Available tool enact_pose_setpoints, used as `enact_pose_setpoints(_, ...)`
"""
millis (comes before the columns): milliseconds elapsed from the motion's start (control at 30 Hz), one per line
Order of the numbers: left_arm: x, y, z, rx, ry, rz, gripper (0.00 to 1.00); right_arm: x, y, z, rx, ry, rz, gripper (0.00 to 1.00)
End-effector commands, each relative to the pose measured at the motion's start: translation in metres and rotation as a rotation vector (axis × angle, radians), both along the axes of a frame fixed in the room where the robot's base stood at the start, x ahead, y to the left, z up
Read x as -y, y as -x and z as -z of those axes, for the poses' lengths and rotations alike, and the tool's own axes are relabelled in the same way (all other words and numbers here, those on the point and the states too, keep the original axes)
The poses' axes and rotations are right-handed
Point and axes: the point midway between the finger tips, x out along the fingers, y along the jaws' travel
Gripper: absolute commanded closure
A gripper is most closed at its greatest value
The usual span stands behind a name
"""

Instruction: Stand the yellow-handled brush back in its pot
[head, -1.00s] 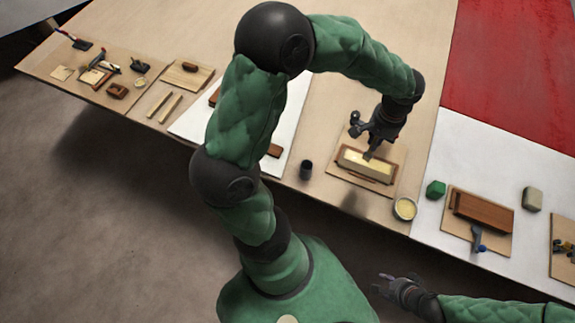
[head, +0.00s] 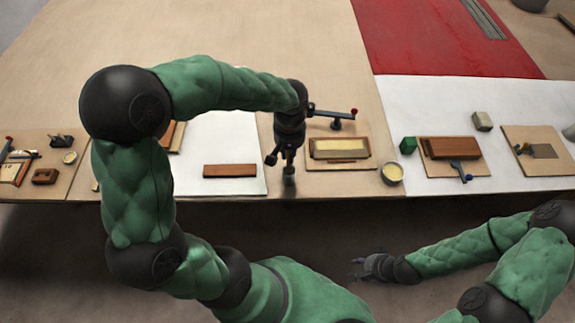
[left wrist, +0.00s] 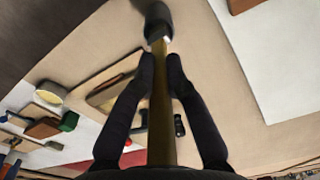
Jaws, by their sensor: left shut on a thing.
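My left gripper (head: 287,160) is shut on the yellow-handled brush, just above the table's front edge. In the left wrist view the yellow handle (left wrist: 161,120) runs between the two fingers (left wrist: 160,68). The brush's pale far end meets the small dark pot (left wrist: 154,14). I cannot tell how far inside the pot it is. In the head view the pot (head: 289,187) is under the gripper and partly hidden. My right gripper (head: 362,268) is low in front of the table, empty, its fingers looking apart.
Right of the pot are a board with a pale block in a wooden frame (head: 340,148) and a round tin (head: 392,173). Further right are a green block (head: 408,145) and a brown box (head: 450,147). Left, a brown bar (head: 230,170) lies on a white sheet (head: 215,135).

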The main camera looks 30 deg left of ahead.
Motion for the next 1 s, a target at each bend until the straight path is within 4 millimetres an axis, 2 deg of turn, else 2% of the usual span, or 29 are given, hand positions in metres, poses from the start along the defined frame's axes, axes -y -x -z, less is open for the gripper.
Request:
enact_pose_setpoints(367,0.000,0.000,0.048,0.000,-0.001,0.001,1.00,0.000,0.001,0.018,-0.001,0.000,0.000,0.60)
enact_pose_setpoints(800,0.000,-0.001,0.054,0.002,0.000,0.001,1.00,0.000,0.000,0.021,-0.001,0.000,0.000,0.60)
enact_pose_setpoints(833,0.000,0.000,0.053,0.001,0.000,0.001,0.81,0.000,0.000,0.020,-0.001,0.000,0.000,0.60)
enact_pose_setpoints(900,0.000,0.000,0.053,0.001,0.000,0.001,0.62,0.000,0.000,0.020,-0.001,0.000,0.000,0.60)
enact_pose_setpoints(1000,0.000,0.000,0.053,0.001,0.000,0.001,0.62,0.000,0.000,0.020,-0.001,0.000,0.000,0.60)
